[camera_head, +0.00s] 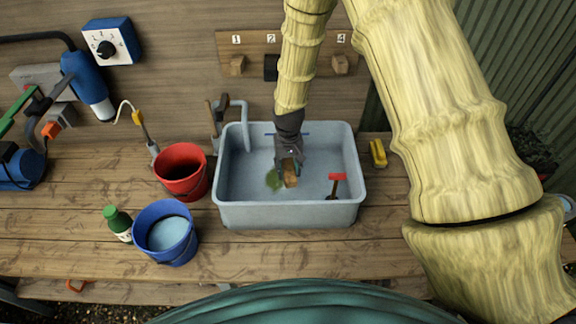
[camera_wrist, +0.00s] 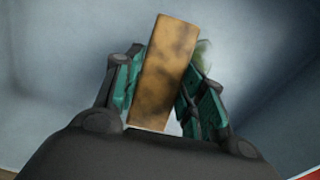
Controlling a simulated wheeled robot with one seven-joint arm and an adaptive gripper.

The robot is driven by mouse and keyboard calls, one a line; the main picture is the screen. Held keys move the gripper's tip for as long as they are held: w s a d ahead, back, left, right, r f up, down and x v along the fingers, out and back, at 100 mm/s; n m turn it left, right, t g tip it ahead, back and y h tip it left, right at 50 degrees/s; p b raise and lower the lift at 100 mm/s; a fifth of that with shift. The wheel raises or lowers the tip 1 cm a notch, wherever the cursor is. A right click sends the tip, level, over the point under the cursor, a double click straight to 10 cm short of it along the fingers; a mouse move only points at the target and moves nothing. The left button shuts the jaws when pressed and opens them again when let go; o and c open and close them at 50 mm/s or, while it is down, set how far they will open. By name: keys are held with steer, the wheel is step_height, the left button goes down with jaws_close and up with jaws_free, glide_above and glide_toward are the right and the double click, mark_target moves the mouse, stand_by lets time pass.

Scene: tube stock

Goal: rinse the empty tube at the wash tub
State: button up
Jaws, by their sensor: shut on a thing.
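The wash tub (camera_head: 290,213) is a pale grey basin on the wooden bench. My gripper (camera_head: 289,168) reaches down into it. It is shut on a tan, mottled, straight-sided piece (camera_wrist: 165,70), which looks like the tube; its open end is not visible. In the wrist view, my gripper's teal finger pads (camera_wrist: 160,100) stand on both sides of the tube. The tube (camera_head: 290,174) also shows below the fingers in the head view. A blurred green thing (camera_head: 273,179) is just left of it in the tub. I cannot tell whether the tube touches the tub floor.
A red-topped tool (camera_head: 335,186) stands in the tub's right part. A red bucket (camera_head: 181,172), a blue bucket (camera_head: 165,232) and a green-capped bottle (camera_head: 118,223) stand left. A yellow block (camera_head: 378,153) lies right. A numbered rack (camera_head: 262,44) is behind. The front bench is clear.

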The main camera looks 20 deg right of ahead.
mark_target(288, 174)
steer(key=shift+f+b, duration=1)
steer(key=shift+f, duration=0.9)
steer(key=shift+r, duration=0.1)
stand_by(0.9)
steer(key=shift+r+p, duration=3.6)
steer(key=shift+r, duration=5.1)
